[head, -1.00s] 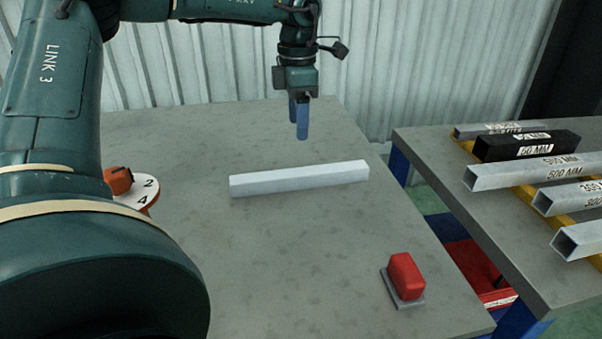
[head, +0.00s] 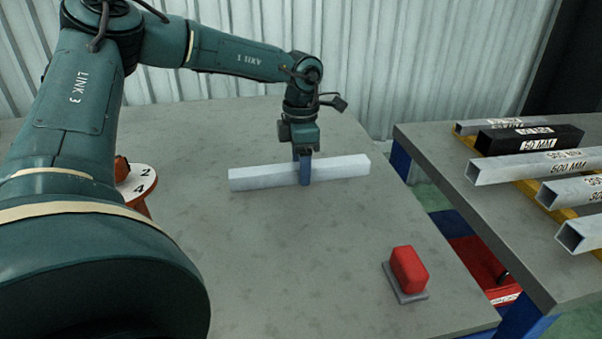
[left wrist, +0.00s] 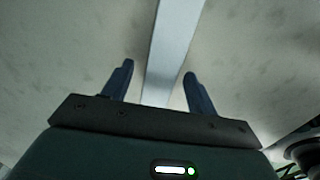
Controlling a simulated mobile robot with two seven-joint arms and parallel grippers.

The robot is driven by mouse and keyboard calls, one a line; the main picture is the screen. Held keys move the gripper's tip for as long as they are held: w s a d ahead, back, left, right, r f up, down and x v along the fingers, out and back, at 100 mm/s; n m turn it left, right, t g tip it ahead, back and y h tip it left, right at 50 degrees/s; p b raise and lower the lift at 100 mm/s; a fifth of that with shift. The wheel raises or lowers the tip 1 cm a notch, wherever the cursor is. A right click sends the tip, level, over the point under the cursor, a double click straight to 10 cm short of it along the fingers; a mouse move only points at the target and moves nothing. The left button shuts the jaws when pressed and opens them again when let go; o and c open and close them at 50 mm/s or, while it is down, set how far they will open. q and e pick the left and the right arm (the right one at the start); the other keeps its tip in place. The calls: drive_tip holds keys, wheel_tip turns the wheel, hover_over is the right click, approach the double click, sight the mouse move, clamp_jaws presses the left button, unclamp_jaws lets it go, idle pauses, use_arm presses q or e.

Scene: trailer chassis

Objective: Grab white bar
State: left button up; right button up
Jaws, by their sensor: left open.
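The white bar (head: 340,169) lies on the grey table, running left to right in the head view. In the left wrist view the white bar (left wrist: 172,50) runs between the two fingers of my left gripper (left wrist: 158,75). The fingers are open, with a gap on each side of the bar. My right gripper is not in view.
The grey table (head: 270,270) is clear around the bar. A red block on a grey base (head: 408,270) sits near its right edge. A numbered white disc (head: 140,183) stands at left. A second table (head: 450,190) at right holds several labelled metal tubes (head: 530,167).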

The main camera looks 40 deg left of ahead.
use_arm(q)
drive_tip(key=shift+c, duration=0.4)
clamp_jaws()
drive_tip(key=shift+r, duration=0.1)
